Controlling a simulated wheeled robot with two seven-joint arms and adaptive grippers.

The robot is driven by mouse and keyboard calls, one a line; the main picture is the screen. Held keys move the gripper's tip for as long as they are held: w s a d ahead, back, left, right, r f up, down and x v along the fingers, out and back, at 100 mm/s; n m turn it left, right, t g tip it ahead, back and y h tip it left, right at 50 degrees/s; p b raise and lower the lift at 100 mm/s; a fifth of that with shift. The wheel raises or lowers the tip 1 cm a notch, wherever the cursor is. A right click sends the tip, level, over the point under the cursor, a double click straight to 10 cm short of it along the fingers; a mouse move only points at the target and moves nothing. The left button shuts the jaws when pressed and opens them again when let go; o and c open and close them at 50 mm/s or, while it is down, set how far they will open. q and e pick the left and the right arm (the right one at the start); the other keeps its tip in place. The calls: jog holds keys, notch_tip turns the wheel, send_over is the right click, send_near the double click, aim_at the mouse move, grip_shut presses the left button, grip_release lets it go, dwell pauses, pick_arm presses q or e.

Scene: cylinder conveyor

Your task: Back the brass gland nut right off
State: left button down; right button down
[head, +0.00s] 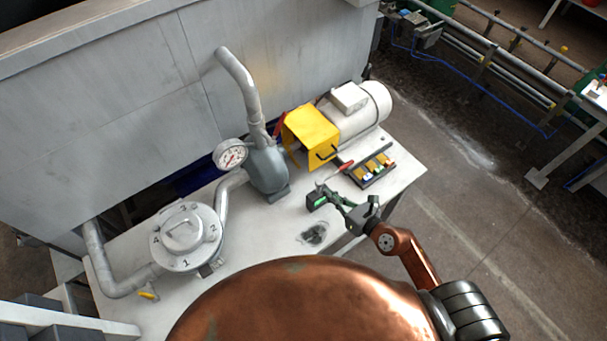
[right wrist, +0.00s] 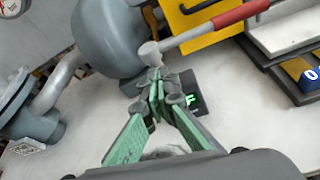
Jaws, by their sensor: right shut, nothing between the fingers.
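I cannot make out the brass gland nut in either view. The pump (head: 268,170) stands on the bench, and its grey body (right wrist: 108,35) fills the upper left of the right wrist view. A yellow guard (head: 311,131) covers the stretch between pump and motor. My right gripper (head: 324,190) is low over the bench in front of the pump, and in the wrist view its fingers (right wrist: 155,80) are shut and empty. A red-handled tool with a pale head (right wrist: 150,53) shows just beyond the fingertips; whether they touch it I cannot tell. My left gripper is out of view.
A small dark device with a green display (head: 317,201) sits beside the gripper. A black tray (head: 372,180) of small blocks lies right of it. The motor (head: 363,110), pressure gauge (head: 230,154) and numbered round lid (head: 187,236) stand around.

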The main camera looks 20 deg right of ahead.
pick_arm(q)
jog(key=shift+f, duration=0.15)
pick_arm(e)
send_near(295, 162)
jog(key=w+a+f, duration=0.2)
jog(key=w+f, duration=0.2)
jog(key=f, duration=0.1)
jog(key=shift+f, duration=0.4)
